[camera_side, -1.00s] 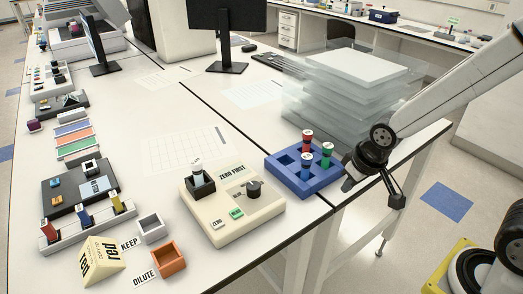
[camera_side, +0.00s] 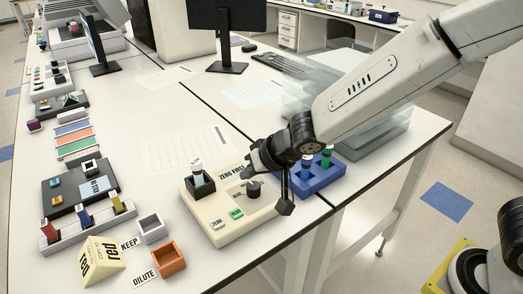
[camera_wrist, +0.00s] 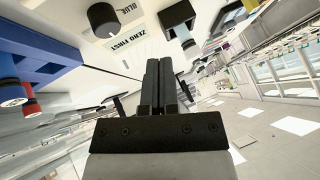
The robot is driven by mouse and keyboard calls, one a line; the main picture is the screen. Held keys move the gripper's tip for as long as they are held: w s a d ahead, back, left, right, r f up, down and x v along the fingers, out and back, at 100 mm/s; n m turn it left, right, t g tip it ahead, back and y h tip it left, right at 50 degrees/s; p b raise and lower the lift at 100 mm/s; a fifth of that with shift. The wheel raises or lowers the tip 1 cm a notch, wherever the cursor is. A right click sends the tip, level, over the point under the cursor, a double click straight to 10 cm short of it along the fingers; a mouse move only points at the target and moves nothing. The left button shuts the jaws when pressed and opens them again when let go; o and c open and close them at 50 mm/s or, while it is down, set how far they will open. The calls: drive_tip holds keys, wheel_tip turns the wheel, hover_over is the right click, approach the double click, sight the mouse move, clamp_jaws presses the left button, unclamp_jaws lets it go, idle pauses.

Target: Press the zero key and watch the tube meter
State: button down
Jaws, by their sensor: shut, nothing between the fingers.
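The cream tube meter (camera_side: 214,206) marked ZERO FIRST stands on the bench in the side view. Its zero key (camera_side: 217,223) is pale and sits at the front left, beside a green key (camera_side: 237,213). A white-capped tube (camera_side: 196,164) stands in the meter's dark well (camera_side: 201,185). A dark knob (camera_side: 254,190) is at the right. My gripper (camera_side: 248,172) is over the meter's back right, above the knob and apart from the zero key. In the wrist view my gripper (camera_wrist: 164,64) is shut and empty; the knob (camera_wrist: 103,19) shows, but neither key does.
A blue rack (camera_side: 318,187) with capped tubes stands just right of the meter, partly behind my arm. White and orange open boxes (camera_side: 169,258) marked KEEP and DILUTE are at the front left.

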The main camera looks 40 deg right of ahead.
drive_tip(key=r+y, duration=0.1)
drive_tip(key=y, duration=0.1)
hover_over(211, 222)
drive_tip(key=s+d, duration=0.1)
drive_tip(key=s, duration=0.1)
drive_tip(key=shift+w+d, duration=0.1)
drive_tip(key=shift+w, duration=0.05)
drive_tip(key=shift+f, duration=0.35)
drive_tip(key=shift+f, duration=4)
drive_tip(key=shift+f, duration=0.85)
idle(0.5)
drive_tip(key=shift+r, duration=0.8)
